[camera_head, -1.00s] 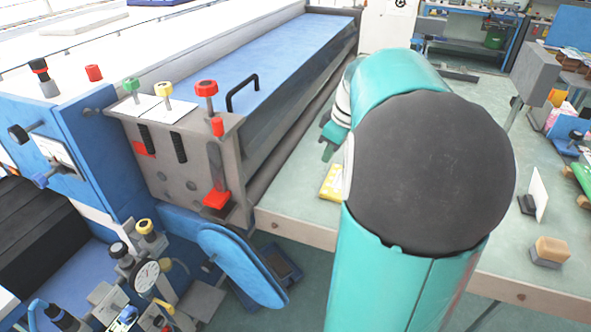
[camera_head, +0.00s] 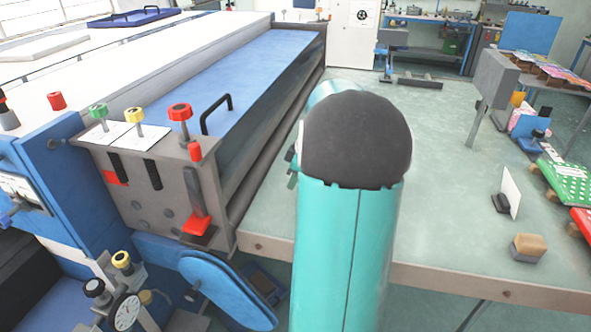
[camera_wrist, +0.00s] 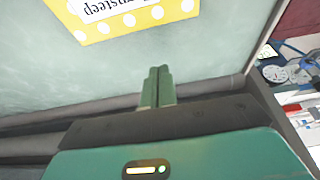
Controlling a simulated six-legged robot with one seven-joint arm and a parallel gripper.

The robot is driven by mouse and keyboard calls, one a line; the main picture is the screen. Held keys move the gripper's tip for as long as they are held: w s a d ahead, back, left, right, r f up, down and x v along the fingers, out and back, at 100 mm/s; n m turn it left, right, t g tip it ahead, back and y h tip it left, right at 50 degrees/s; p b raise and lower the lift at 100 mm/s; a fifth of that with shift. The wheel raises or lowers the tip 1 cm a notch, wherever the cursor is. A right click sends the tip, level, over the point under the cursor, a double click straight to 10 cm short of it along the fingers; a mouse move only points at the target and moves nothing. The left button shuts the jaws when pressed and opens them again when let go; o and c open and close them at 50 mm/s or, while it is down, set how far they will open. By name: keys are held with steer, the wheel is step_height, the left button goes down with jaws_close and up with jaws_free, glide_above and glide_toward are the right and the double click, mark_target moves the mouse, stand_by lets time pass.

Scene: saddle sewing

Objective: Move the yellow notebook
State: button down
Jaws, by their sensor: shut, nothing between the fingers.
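The yellow notebook (camera_wrist: 150,17) lies on the grey-green table at the top of the wrist view. It has white dots, a white label with upside-down lettering, and its upper part is cut off by the frame. My gripper (camera_wrist: 159,74) is in the middle of the wrist view, its two green fingers pressed together and empty. The fingertips are apart from the notebook in the picture, below its near edge. In the head view the notebook does not show, and my teal arm covers much of the tabletop.
A long machine with a blue cover (camera_head: 235,80) and red knobs borders the table's left side. The tabletop (camera_head: 440,190) is clear in the middle. A wooden-topped block (camera_head: 529,247), an upright white card (camera_head: 511,194) and green and red items stand at the right.

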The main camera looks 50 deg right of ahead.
mark_target(295, 199)
steer(key=x, duration=0.3)
steer(key=shift+w+a+f, duration=0.1)
steer(key=shift+a+f, duration=0.05)
steer(key=shift+f, duration=0.15)
steer(key=s, duration=0.1)
steer(key=s+d, duration=0.1)
steer(key=shift+s+d+r, duration=0.1)
steer(key=shift+s, duration=0.25)
steer(key=shift+s+d, duration=0.2)
steer(key=shift+s, duration=0.25)
steer(key=s+d, duration=0.3)
steer(key=s, duration=0.4)
steer(key=s+d, duration=0.3)
steer(key=s, duration=0.5)
steer(key=s+d, duration=0.3)
steer(key=s, duration=0.4)
steer(key=shift+s+d, duration=0.3)
steer(key=shift+w, duration=0.1)
